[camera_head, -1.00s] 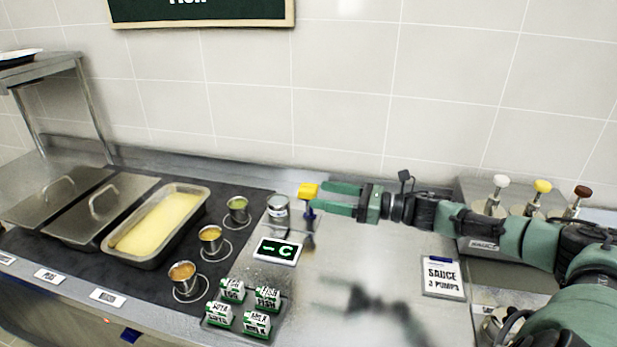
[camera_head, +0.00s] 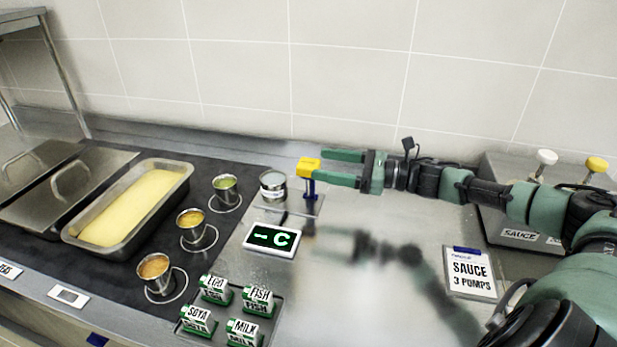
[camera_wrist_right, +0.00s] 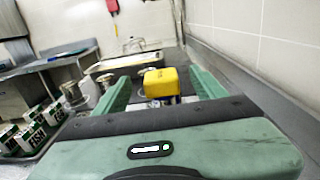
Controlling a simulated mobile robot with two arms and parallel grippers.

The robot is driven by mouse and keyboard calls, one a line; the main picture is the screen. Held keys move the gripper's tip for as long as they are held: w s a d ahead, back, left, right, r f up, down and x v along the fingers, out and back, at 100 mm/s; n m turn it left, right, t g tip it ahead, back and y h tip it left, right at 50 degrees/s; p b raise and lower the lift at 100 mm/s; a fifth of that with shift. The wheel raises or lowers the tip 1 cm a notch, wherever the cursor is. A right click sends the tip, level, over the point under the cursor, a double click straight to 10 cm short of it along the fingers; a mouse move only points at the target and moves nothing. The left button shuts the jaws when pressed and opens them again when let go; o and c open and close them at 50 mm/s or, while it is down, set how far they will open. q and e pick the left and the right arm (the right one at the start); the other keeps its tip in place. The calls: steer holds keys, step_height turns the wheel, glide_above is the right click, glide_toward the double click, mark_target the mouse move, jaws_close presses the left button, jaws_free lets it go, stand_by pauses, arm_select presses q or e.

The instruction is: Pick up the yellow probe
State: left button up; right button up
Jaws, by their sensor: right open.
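The yellow probe (camera_head: 308,164) stands upright on a blue holder (camera_head: 310,188) on the steel counter. My right gripper (camera_head: 331,167) is open, with its fingers level and pointing left at the probe. My left gripper is in no view.
A steel tin (camera_head: 273,186) stands just left of the probe. A display reading "C" (camera_head: 272,240) lies in front. Several allergen blocks (camera_head: 228,310) stand nearer. A sauce sign (camera_head: 470,272) and pump unit (camera_head: 520,238) are at right. A tiled wall rises behind.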

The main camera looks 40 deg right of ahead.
mark_target(298, 164)
steer(key=shift+f, duration=0.5)
steer(key=shift+x, duration=1.05)
steer(key=shift+p+x, duration=0.55)
steer(key=shift+x, duration=0.2)
steer(key=p+x, duration=0.1)
steer(key=x, duration=0.2)
steer(key=shift+w+a+f, duration=0.1)
steer(key=shift+a, duration=0.05)
steer(key=shift+w+a+f, duration=0.15)
steer(key=shift+w+a, duration=0.15)
steer(key=shift+w, duration=0.05)
steer(key=c, duration=1.5)
arm_select(q)
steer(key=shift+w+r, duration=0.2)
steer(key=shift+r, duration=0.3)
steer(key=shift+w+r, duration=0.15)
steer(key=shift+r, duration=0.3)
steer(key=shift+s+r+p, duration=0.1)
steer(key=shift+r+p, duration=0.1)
steer(key=shift+p, duration=0.25)
arm_select(e)
step_height(298, 164, up, 20)
